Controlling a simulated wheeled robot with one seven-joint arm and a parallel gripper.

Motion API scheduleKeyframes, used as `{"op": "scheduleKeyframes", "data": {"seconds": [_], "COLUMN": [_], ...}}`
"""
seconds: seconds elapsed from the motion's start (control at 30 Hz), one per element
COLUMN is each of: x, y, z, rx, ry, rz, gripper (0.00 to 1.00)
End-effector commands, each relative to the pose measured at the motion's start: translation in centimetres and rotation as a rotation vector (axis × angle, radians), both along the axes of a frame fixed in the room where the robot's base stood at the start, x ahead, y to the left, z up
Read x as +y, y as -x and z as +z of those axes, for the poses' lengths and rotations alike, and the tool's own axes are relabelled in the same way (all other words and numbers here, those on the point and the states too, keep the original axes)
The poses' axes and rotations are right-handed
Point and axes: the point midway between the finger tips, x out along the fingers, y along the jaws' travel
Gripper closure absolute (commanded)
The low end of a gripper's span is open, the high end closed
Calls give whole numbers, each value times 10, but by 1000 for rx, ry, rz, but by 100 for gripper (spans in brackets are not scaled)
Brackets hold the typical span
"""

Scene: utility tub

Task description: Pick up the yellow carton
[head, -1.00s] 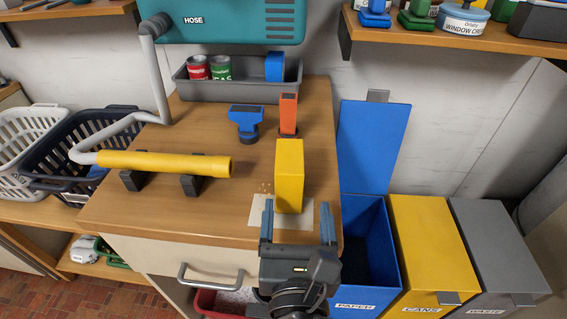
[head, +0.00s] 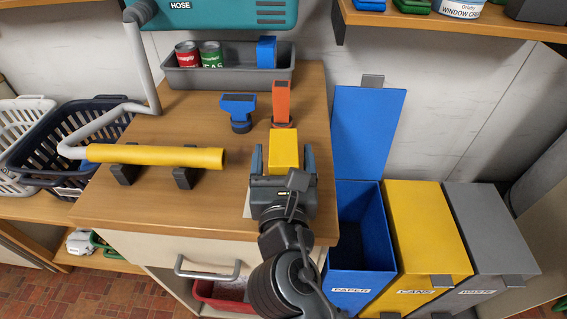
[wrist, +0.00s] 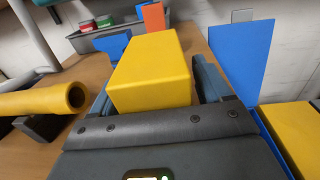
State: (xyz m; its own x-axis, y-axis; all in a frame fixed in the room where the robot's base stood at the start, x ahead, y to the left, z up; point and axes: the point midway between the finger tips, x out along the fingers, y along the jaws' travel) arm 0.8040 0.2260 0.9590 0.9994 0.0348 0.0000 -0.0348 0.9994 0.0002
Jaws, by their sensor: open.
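The yellow carton (head: 284,150) stands on the wooden counter in the head view, near its right front. My gripper (head: 283,162) is open, with one blue-grey finger on each side of the carton. In the wrist view the carton (wrist: 152,72) fills the middle, between the fingers of my gripper (wrist: 155,85). A gap shows at the right finger; contact on the left side cannot be told. The carton's lower part is hidden by my gripper.
A yellow hose nozzle (head: 155,156) lies on dark supports to the left. A blue tool (head: 238,110) and an orange one (head: 281,102) stand behind the carton. A grey tray (head: 215,78) holds cans. Open blue bin (head: 345,270) is at the right.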

Motion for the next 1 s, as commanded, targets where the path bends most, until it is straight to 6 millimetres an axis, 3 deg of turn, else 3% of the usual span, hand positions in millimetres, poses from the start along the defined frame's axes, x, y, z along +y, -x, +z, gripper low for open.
{"op": "scheduleKeyframes", "data": {"seconds": [0.2,0.77,1.0], "x": [0,0,0], "y": [0,0,0], "z": [0,0,1], "rx": [0,0,0], "ry": [0,0,0], "rz": [0,0,0], "gripper": [24,77,78]}}
